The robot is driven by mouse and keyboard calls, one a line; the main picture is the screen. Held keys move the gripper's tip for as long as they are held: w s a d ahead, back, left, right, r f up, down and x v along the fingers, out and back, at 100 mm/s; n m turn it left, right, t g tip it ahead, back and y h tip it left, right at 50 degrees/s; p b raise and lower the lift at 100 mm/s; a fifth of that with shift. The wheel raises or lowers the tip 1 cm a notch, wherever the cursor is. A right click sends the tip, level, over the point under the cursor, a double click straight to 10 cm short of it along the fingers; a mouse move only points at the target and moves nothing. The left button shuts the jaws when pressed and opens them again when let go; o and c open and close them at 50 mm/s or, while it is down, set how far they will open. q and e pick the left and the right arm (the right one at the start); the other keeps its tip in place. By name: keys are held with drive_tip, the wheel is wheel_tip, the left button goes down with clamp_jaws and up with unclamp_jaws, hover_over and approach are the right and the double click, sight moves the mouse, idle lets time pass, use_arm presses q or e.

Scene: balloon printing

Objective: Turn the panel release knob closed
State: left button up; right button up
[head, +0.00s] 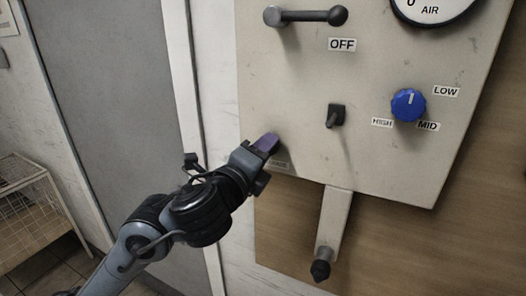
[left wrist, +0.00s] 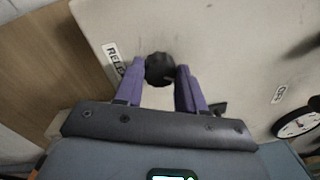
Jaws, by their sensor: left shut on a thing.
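The panel release knob (left wrist: 158,68) is a round black knob on the pale panel, beside a partly covered label that begins "RELE" (left wrist: 115,58). My left gripper (head: 267,143) is at the lower left of the panel in the head view, and its hand hides the knob there. In the left wrist view my left gripper (left wrist: 160,76) has its purple fingers on both sides of the knob, shut on it. The knob's turned angle cannot be read. My right gripper is not in view.
The panel (head: 300,90) carries a lever (head: 305,16) marked OFF, a small black switch (head: 335,116), a blue dial (head: 409,105) and an AIR gauge (head: 432,8). A nozzle arm (head: 333,230) hangs below it. A wire rack (head: 35,215) stands far left.

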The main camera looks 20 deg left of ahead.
use_arm(q)
drive_tip(key=shift+f+n, duration=0.1)
drive_tip(key=shift+n, duration=3.1)
drive_tip(key=shift+n+y, duration=0.3)
drive_tip(key=o, duration=1.1)
drive_tip(key=shift+c, duration=0.2)
